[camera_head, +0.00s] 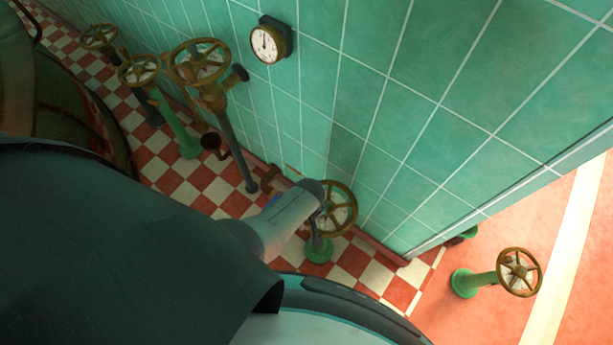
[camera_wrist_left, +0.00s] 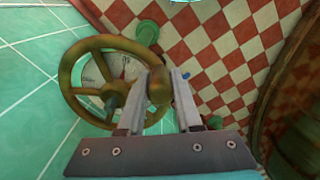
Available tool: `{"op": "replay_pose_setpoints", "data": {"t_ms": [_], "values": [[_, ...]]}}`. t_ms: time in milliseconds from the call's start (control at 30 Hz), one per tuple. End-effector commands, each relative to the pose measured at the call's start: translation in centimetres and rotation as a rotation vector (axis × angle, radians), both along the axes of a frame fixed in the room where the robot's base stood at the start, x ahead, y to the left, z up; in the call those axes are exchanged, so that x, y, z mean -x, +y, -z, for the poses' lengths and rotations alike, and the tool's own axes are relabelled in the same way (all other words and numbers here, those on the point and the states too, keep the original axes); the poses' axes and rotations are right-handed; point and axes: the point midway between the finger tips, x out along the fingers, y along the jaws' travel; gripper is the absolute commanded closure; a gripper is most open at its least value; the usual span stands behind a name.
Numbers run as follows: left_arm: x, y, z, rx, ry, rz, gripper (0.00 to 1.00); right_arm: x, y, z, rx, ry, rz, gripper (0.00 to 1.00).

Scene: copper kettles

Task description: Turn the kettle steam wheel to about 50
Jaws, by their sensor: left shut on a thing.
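A brass hand wheel (camera_head: 340,208) stands on a green-footed post by the tiled wall in the head view. In the left wrist view the same wheel (camera_wrist_left: 108,82) fills the left side, with a round knob (camera_wrist_left: 159,86) on its rim. A pale dial (camera_wrist_left: 122,68) with a reddish mark shows behind its spokes; I cannot read its value. My left gripper (camera_head: 318,200) reaches the wheel's left side. In the left wrist view my left gripper (camera_wrist_left: 160,92) is shut on the knob, one finger on each side. My right gripper is not in view.
A round white gauge (camera_head: 266,43) is on the green wall (camera_head: 390,90). Other brass wheels (camera_head: 200,60) (camera_head: 138,69) (camera_head: 99,37) stand at the upper left. Another wheel (camera_head: 519,272) stands at the right on the orange floor. My arm hides much of the lower left.

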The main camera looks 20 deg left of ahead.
Motion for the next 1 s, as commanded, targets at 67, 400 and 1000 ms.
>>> {"op": "replay_pose_setpoints", "data": {"t_ms": [67,400,1000], "values": [[0.24,-0.44,0.08,0.007,0.004,0.002,1.0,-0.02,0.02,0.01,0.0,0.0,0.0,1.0],[0.21,-0.51,0.07,0.008,0.003,0.003,1.0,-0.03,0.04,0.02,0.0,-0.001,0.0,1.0],[-0.01,-0.14,-0.14,0.002,-0.001,0.001,0.37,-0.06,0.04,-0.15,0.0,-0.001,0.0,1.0]]}}
